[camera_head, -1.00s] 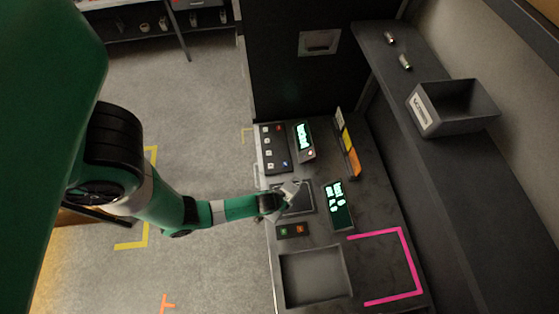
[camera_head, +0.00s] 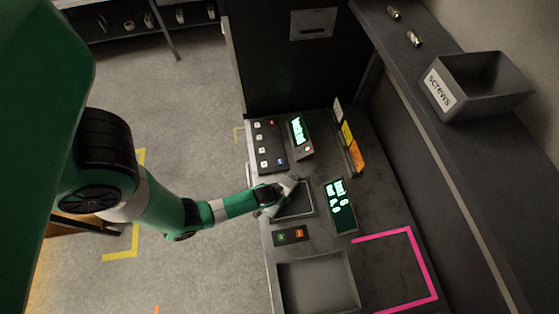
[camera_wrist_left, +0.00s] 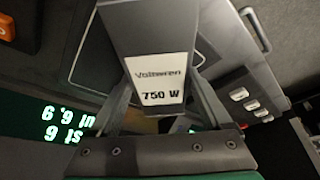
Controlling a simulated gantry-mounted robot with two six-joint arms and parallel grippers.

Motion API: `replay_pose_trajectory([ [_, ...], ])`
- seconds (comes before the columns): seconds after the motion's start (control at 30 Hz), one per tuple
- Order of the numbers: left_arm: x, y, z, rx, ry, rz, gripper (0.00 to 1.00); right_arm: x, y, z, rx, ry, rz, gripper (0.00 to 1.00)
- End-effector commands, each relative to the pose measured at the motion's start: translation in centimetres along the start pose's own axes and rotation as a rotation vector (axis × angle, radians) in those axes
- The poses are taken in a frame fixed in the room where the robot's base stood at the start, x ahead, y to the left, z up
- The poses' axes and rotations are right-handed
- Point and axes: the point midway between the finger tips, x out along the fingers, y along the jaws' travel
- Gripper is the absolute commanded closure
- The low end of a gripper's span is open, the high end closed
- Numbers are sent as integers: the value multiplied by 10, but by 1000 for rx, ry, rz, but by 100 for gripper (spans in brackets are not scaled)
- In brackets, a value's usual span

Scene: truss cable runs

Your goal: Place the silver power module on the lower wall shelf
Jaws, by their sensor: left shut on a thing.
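The silver power module (camera_wrist_left: 148,30) fills the top middle of the left wrist view, with a white label reading "750 W". My left gripper (camera_head: 282,194) is shut on it, a finger on each side of the module. In the head view the gripper is over the dark square pad (camera_head: 300,212) on the bench; the module is small and hard to make out there. I cannot tell whether it touches the pad. A dark wall shelf (camera_head: 440,160) runs along the right. My right gripper is not in view.
On the shelf stand a grey screws bin (camera_head: 455,108) and two small metal cylinders (camera_head: 414,38). The bench holds a button panel (camera_head: 270,146), a lit display (camera_head: 340,205), a recessed tray (camera_head: 315,255) and a pink corner marking (camera_head: 428,265).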

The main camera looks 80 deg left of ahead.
Motion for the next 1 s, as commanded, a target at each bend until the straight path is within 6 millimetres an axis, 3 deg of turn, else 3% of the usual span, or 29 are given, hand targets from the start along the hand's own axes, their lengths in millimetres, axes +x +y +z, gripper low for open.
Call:
replay_pose_trajectory([
  [0.17,3,0,0,0,3,1,100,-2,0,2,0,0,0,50],
  [0.2,2,0,1,0,0,0,12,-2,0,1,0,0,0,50],
  [0.27,2,0,1,0,0,0,2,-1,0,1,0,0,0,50],
  [0.63,-8,0,-2,1,2,2,0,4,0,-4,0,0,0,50],
  [0.77,-34,0,-2,3,2,2,0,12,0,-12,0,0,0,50],
  [1.0,-94,0,-4,3,0,1,0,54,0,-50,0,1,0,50],
])
